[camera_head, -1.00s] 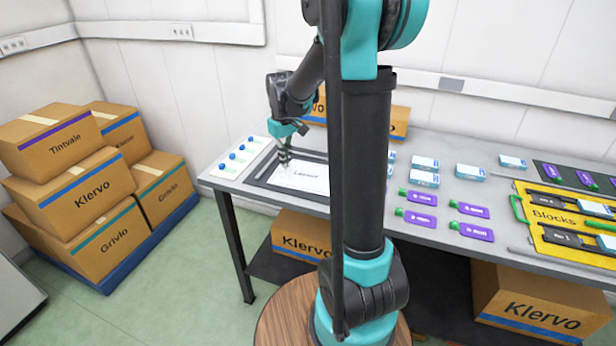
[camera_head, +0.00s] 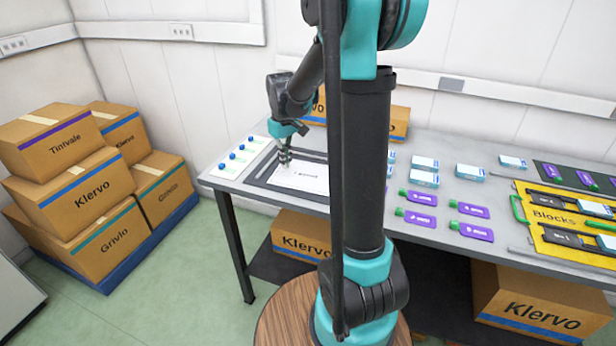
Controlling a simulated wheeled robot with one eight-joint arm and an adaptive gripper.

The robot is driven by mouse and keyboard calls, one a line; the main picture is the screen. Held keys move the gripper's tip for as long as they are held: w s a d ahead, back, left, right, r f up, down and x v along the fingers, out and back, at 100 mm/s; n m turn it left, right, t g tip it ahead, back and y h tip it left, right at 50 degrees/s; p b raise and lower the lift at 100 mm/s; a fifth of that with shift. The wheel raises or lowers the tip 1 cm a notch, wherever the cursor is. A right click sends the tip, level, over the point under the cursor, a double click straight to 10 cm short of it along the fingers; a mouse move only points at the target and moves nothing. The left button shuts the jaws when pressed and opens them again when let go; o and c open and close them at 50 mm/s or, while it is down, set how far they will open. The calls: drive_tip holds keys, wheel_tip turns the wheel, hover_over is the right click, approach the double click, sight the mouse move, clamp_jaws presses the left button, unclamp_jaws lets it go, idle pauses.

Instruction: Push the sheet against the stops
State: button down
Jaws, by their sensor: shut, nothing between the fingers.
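The white sheet (camera_head: 300,181) lies on a dark board (camera_head: 257,180) at the left end of the grey table, with small dark print on it. Dark raised strips (camera_head: 310,154) run along the far side of the board; I cannot tell whether the sheet touches them. My gripper (camera_head: 284,161) points down at the sheet's far left part, with its fingers together and nothing between them. At this size I cannot tell whether the fingertips touch the sheet. My arm column hides the area to the right of the sheet.
A white strip with several blue-topped items (camera_head: 233,155) lies left of the board. Right of my column are several purple bottles (camera_head: 472,230), several blue-and-white boxes (camera_head: 424,179) and a yellow mat (camera_head: 545,238).

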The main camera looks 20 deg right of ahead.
drive_tip(key=shift+f, duration=0.85)
drive_tip(key=shift+w+a, duration=0.15)
drive_tip(key=shift+w, duration=1.05)
drive_tip(key=shift+w, duration=0.35)
drive_tip(key=shift+w+a+f, duration=0.1)
drive_tip(key=shift+w+a, duration=0.05)
drive_tip(key=shift+w, duration=0.45)
drive_tip(key=shift+w+a, duration=0.1)
drive_tip(key=shift+w, duration=0.5)
drive_tip(key=shift+r, duration=3.45)
